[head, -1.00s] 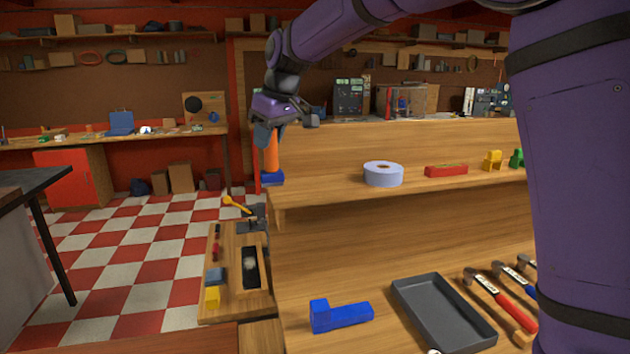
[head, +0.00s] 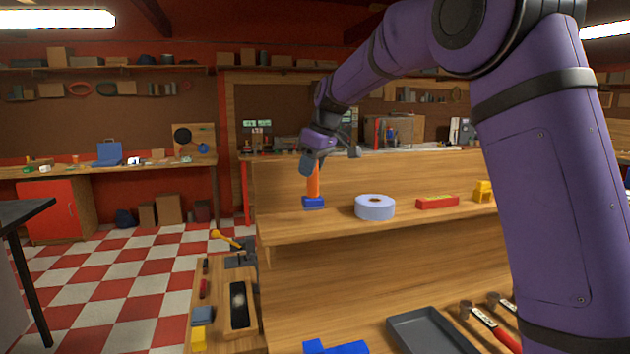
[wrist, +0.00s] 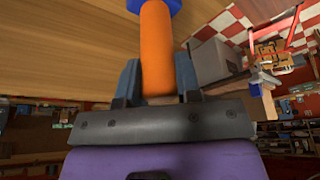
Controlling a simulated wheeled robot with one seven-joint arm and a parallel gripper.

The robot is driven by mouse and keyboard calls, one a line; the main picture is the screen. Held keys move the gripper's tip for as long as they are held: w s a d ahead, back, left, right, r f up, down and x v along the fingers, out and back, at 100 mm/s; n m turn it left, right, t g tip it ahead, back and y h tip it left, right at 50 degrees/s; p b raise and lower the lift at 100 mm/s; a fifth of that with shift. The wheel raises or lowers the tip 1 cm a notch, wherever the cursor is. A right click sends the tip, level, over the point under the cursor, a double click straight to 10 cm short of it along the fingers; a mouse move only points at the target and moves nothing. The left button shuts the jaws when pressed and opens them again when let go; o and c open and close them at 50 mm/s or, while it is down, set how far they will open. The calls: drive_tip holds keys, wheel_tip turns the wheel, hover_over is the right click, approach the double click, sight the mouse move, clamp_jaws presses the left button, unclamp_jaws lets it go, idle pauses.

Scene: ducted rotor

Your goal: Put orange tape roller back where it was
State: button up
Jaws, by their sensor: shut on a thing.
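The orange tape roller (head: 313,180) stands roughly upright, an orange handle above a blue end (head: 314,202). It is at the left part of the upper wooden shelf (head: 283,228); I cannot tell whether the blue end touches the shelf. My gripper (head: 308,166) is shut on the upper part of the orange handle. In the wrist view the orange handle (wrist: 156,50) lies between the two fingers of my gripper (wrist: 157,82), and the blue end shows at the top edge.
A pale lilac tape ring (head: 375,208) lies just right of the roller, then a red block (head: 437,202) and a yellow piece (head: 483,191). Below are a dark tray (head: 425,328), a blue block (head: 335,347) and hammers. A wooden back panel (head: 400,170) rises behind.

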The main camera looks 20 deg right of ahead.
sight(315, 179)
drive_tip(key=shift+w+d, duration=0.1)
drive_tip(key=shift+d, duration=0.2)
drive_tip(key=shift+w+d+f, duration=0.1)
drive_tip(key=shift+d+f, duration=0.1)
drive_tip(key=shift+f, duration=0.7)
drive_tip(key=shift+d+f, duration=0.15)
drive_tip(key=shift+f, duration=0.75)
drive_tip(key=o, duration=1)
